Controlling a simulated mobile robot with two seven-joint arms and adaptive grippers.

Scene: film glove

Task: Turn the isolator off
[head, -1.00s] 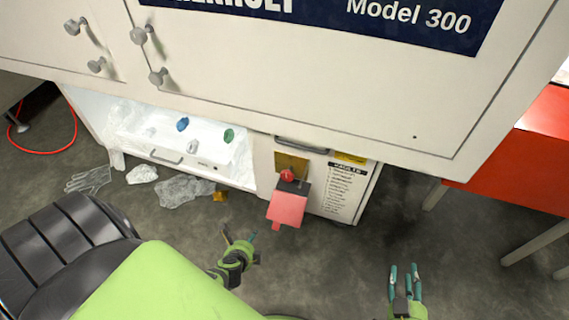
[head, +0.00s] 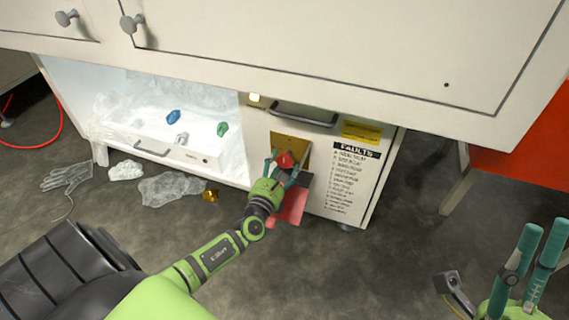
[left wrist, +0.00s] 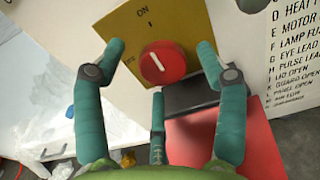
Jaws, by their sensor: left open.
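The isolator is a red round knob (left wrist: 163,63) with a white mark, on a yellow plate (left wrist: 150,25) lettered ON at the top and another word at its left, too small to read surely. The knob's mark slants toward the upper left. In the head view the knob (head: 285,160) sits on the cabinet's lower front. My left gripper (head: 282,168) is open, its teal fingers spread on both sides of the knob, with no clear contact. The fingers also show in the left wrist view (left wrist: 158,75). My right gripper (head: 535,250) is at the lower right, fingers apart and empty, far from the knob.
A red panel (head: 293,205) hangs below the knob, partly behind my left gripper. A drawer handle (head: 303,114) juts out above the plate. A list of faults (head: 350,180) is to the right. An open white bay (head: 110,90) with small coloured items is at left.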

